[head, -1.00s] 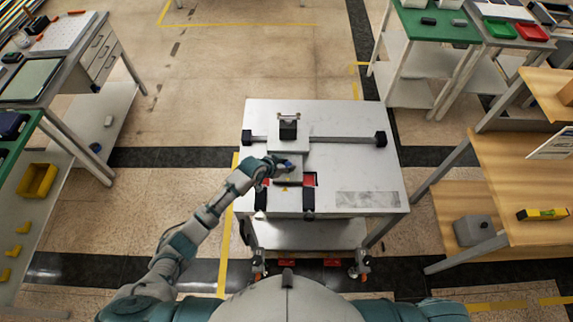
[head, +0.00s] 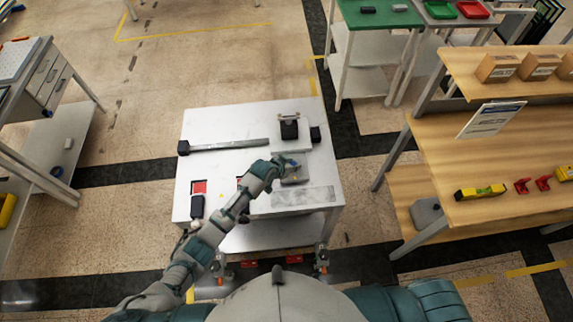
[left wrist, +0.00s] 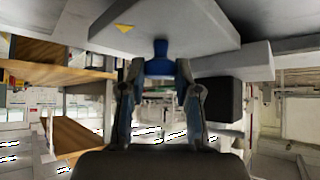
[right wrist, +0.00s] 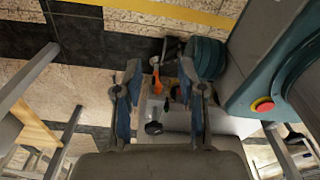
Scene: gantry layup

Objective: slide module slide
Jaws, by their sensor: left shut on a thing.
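The sliding module is a light grey carriage (head: 293,148) with a black block (head: 289,129) on it. It sits near the right end of a grey rail (head: 228,145) on a white table (head: 205,122). My left gripper (head: 285,166) is at the carriage's near side. In the left wrist view my left gripper (left wrist: 160,72) is shut on a blue knob (left wrist: 160,48) under a grey plate with a yellow triangle. My right gripper (right wrist: 160,82) is open and empty, away from the module. It is not seen in the head view.
A black end block (head: 316,134) is close to the carriage's right; another (head: 183,148) ends the rail at left. A red patch (head: 199,187) and a black block (head: 197,207) lie at the table's left front. A wooden workbench (head: 470,150) stands at right.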

